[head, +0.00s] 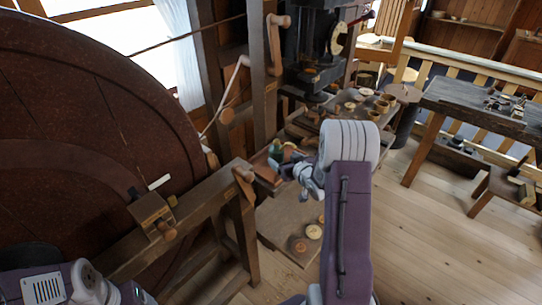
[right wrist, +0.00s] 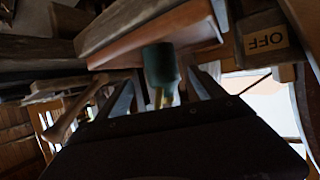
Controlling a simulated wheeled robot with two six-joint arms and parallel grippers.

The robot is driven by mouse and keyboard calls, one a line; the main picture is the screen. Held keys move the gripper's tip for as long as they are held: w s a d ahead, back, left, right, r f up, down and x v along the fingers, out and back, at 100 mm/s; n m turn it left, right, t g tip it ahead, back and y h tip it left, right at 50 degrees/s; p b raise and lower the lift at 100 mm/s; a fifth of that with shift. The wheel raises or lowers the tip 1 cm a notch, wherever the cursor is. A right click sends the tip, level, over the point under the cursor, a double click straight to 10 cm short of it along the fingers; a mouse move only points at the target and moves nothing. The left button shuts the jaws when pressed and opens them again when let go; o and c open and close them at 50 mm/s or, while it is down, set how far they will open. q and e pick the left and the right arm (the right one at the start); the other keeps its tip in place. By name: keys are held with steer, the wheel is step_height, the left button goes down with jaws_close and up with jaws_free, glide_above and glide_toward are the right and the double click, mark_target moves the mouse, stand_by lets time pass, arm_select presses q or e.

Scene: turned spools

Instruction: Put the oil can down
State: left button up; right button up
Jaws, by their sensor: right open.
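The oil can is a dark green cylinder with a yellowish, brass-like part. In the right wrist view the green body (right wrist: 160,65) shows between my two fingers, close to a reddish-brown wooden board (right wrist: 150,40). In the head view the can (head: 275,149) appears at the reddish wooden ledge (head: 266,172) by the machine frame, partly hidden by my gripper. My right gripper (head: 284,166) is open around the can, fingers apart on either side; it also shows in the right wrist view (right wrist: 160,97). Contact with the fingers cannot be told. My left gripper is out of view.
A large dark wheel (head: 90,110) and a wooden beam (head: 175,225) fill the left. Behind the ledge, a bench (head: 345,118) holds several small turned pieces. A lower board (head: 285,225) carries round pieces. A dark table (head: 480,108) stands right; floor (head: 440,245) is clear.

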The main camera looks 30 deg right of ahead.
mark_target(278, 155)
steer(key=shift+w+a+f, duration=0.1)
steer(key=shift+w+f, duration=0.1)
steer(key=shift+w, duration=0.4)
steer(key=shift+w+a+f, duration=0.1)
steer(key=shift+w+f, duration=0.05)
steer(key=shift+w, duration=0.4)
steer(key=shift+a, duration=0.2)
steer(key=shift+w+p, duration=0.3)
steer(key=shift+w, duration=0.05)
steer(key=x, duration=0.2)
steer(key=d+x, duration=0.1)
steer(key=x, duration=0.1)
steer(key=shift+p, duration=0.4)
steer(key=shift+w+a+f, duration=0.1)
steer(key=shift+w, duration=0.15)
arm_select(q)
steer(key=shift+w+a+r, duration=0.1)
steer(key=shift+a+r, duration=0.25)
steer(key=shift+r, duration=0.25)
arm_select(e)
steer(key=shift+s+a, duration=0.1)
